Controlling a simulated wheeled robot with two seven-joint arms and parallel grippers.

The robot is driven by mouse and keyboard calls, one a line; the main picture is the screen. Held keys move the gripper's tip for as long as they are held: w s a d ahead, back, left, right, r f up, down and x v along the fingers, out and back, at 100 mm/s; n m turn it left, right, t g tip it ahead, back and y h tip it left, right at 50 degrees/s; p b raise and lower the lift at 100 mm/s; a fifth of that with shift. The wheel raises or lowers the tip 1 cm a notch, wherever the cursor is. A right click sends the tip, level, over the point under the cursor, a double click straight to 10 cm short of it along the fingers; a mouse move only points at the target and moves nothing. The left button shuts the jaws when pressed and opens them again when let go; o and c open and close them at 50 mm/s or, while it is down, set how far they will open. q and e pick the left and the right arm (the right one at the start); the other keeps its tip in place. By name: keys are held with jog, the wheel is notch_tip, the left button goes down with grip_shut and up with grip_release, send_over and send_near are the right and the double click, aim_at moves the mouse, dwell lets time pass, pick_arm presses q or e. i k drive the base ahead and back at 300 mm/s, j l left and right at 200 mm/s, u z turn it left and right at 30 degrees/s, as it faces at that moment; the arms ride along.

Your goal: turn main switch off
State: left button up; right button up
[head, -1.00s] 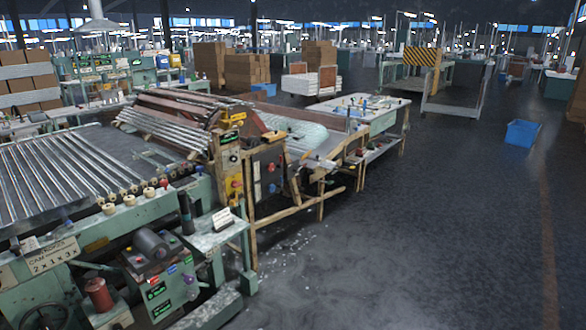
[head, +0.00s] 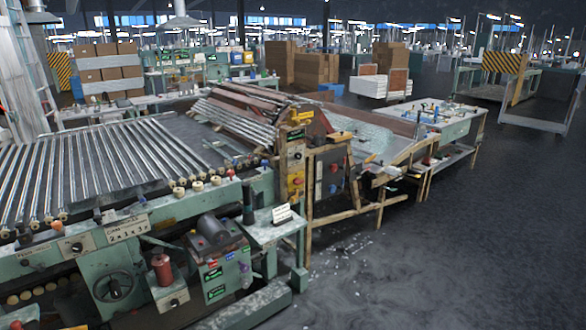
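A yellow control panel (head: 296,165) with a red knob (head: 297,181) and a black knob above it stands at the right end of the green tubing machine (head: 150,222). Beside it, a darker panel (head: 333,172) carries a red knob and a blue knob. A green box (head: 222,278) with small coloured labels sits low at the machine's front. I cannot tell which of these is the main switch, or its position. Neither of my grippers is in view.
Glass tubes (head: 95,165) lie across the machine's rollers. A wooden-framed table (head: 440,122) extends to the back right. Cardboard boxes (head: 300,68) stand behind. The dark floor (head: 470,250) at the right is clear, with broken bits near the machine's foot.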

aim_at(297, 181)
jog(key=i+l+u, duration=0.1)
jog(key=i+l, duration=0.85)
